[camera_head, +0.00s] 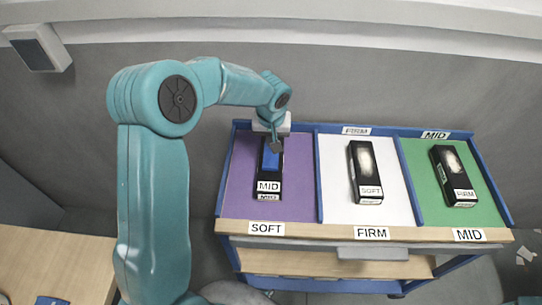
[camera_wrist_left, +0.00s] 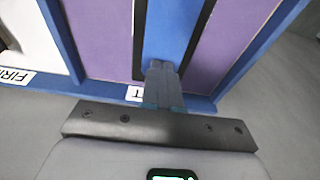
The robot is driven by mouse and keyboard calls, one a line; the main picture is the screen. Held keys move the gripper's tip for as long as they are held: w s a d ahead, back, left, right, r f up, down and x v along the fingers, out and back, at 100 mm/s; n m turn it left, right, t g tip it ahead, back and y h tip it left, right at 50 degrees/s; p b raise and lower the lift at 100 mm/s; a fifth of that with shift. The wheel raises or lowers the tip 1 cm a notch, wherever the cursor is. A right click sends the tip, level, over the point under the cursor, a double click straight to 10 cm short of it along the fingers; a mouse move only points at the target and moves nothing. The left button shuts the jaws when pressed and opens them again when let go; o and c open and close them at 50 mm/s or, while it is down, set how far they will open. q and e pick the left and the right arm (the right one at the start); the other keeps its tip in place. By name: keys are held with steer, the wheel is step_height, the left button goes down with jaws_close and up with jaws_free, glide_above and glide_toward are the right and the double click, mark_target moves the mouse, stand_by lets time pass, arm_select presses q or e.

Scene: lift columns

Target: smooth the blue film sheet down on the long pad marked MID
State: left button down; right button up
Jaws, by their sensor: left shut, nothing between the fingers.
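The long black pad marked MID (camera_head: 268,187) lies in the purple compartment at the left of the cart. The blue film sheet (camera_head: 271,161) lies over the pad's far part in the head view. In the left wrist view the film (camera_wrist_left: 170,30) is a blue strip between the pad's black edges. My left gripper (camera_head: 277,146) is shut and empty at the film's far end. Its fingertips (camera_wrist_left: 163,68) overlap the film in the left wrist view; I cannot tell whether they touch it. My right gripper is out of view.
A black pad marked SOFT (camera_head: 360,165) lies in the white compartment, and one marked FIRM (camera_head: 455,170) in the green compartment. Blue dividers and rims (camera_head: 319,190) bound the compartments. A wooden table (camera_head: 50,262) stands at the lower left.

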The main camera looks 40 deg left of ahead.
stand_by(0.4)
arm_select(q)
steer(key=w+a+p+v, duration=0.1)
steer(key=p+v, duration=0.4)
steer(key=v, duration=0.3)
steer(key=shift+w+r, duration=0.2)
steer(key=shift+r, duration=0.15)
steer(key=shift+d, duration=0.1)
stand_by(0.5)
steer(key=shift+s, duration=0.1)
